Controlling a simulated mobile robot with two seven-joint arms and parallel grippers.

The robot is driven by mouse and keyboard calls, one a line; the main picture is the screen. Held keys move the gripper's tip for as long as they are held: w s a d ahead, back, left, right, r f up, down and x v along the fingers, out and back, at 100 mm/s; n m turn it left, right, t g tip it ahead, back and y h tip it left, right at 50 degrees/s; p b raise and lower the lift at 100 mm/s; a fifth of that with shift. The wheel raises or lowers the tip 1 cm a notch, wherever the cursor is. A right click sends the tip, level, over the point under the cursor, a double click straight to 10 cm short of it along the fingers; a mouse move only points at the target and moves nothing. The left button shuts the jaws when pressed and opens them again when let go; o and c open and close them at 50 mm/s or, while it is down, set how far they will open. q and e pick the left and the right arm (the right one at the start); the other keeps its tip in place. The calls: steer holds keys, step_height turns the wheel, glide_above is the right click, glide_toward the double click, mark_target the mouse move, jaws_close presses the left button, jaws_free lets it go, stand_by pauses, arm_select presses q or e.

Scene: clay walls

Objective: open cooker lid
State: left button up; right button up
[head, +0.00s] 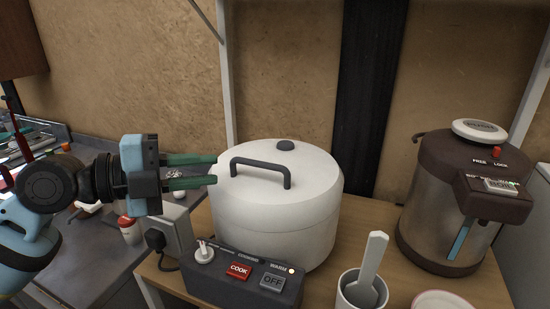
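The white cooker (285,230) stands on a wooden table, its lid (310,172) closed. A dark bar handle (262,166) arches over the lid's near left part, and a dark round knob sits farther back. A control box with a red COOK button (239,271) and a grey OFF button (272,281) is at the cooker's front. My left gripper (217,170) is open and empty, its two green fingers pointing right at the lid's left edge, just left of the handle. Whether a fingertip touches the lid is unclear. My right gripper is not in view.
A steel and brown hot-water dispenser (447,205) stands to the right. A white cup (360,290) holding a paddle is in front of the cooker. A cluttered counter is at left. Shelf posts rise behind and at right.

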mark_target(253, 165)
arm_select(q)
steer(key=shift+w+d+r, duration=0.1)
steer(key=shift+d+r, duration=0.05)
steer(key=shift+d, duration=0.1)
steer(key=p+x, duration=0.2)
steer(key=x, duration=0.5)
steer(key=shift+w+d, duration=0.15)
steer(key=shift+d, duration=0.1)
jaws_close()
